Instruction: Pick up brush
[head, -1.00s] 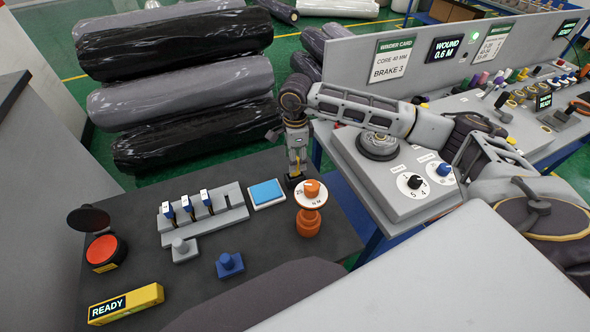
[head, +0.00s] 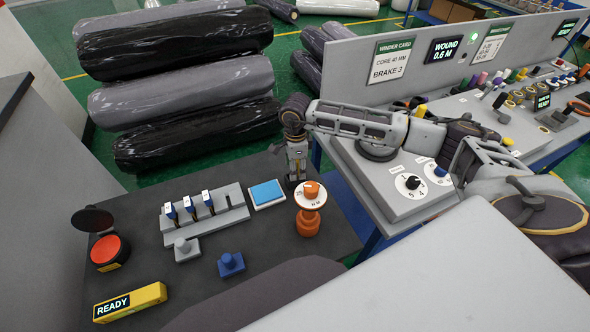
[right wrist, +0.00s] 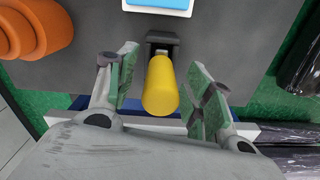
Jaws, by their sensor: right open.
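A yellow cylinder (right wrist: 160,92), which looks like the brush's upright handle, stands at a dark holder (right wrist: 162,40) in the right wrist view. Its lower end and any bristles are hidden. My right gripper (right wrist: 161,70) is open, with one finger on each side of the yellow handle. A gap shows on both sides. In the head view my right gripper (head: 297,174) points down at the dark table's far right edge, just behind the orange dial post; it hides the brush there. My left gripper is not in view.
An orange dial post (head: 308,222) stands close in front of my right gripper. A blue-topped pad (head: 267,193) lies just left of it. A grey rack (head: 205,214), a red button (head: 105,252) and a yellow READY block (head: 130,302) are farther left.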

